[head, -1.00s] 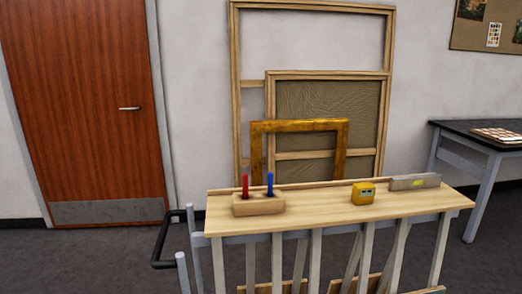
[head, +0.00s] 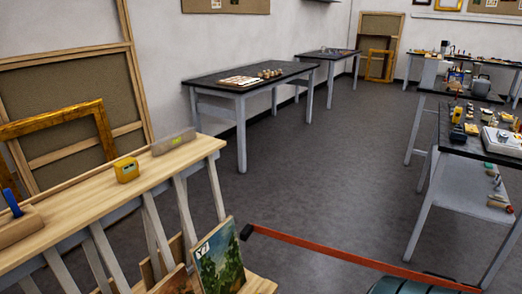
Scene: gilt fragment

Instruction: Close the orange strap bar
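An orange strap bar (head: 340,256) crosses the lower part of the head view. Whether either end is latched, I cannot tell. Neither of my grippers is in view.
Dark-topped tables (head: 250,82) line the wall and a cluttered bench (head: 470,145) stands right. Grey floor (head: 320,170) between is open.

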